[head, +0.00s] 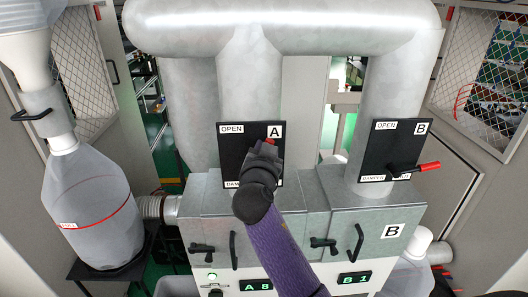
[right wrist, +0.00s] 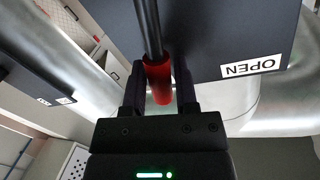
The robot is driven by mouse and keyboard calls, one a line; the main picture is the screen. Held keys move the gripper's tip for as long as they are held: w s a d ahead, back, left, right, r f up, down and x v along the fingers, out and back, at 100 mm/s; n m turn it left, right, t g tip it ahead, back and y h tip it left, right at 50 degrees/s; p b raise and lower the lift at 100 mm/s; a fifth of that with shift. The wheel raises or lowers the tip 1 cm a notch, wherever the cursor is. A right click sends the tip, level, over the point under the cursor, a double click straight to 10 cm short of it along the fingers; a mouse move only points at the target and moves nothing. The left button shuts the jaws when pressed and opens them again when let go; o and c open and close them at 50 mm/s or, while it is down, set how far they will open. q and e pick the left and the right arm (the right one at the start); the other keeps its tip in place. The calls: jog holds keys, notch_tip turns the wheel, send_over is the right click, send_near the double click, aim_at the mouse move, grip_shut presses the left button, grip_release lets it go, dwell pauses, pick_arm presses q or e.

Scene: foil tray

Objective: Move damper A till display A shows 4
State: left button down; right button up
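Damper A's black plate (head: 235,150) stands on the middle duct, with an OPEN label at its top and an A label. Its lever has a red grip (right wrist: 160,82), whose tip shows just above my right gripper (head: 268,150) in the head view. In the right wrist view my right gripper (right wrist: 160,90) has a finger on each side of the red grip and looks shut on it. The lever points up, near the OPEN end. Display A (head: 257,285) reads 8. My arm hides most of the lever and part of the lower label. My left gripper is not in view.
Damper B's plate (head: 393,150) is at the right, its red-tipped lever (head: 428,166) pointing right. Display B (head: 355,278) reads 1. Black latches and handles (head: 323,243) stick out of the grey box (head: 375,220) below. A translucent jug (head: 90,205) stands at the left.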

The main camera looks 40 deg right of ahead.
jog(key=shift+o, duration=1.2)
jog(key=b+v, duration=0.2)
jog(key=v, duration=0.8)
jog(key=shift+b, duration=0.3)
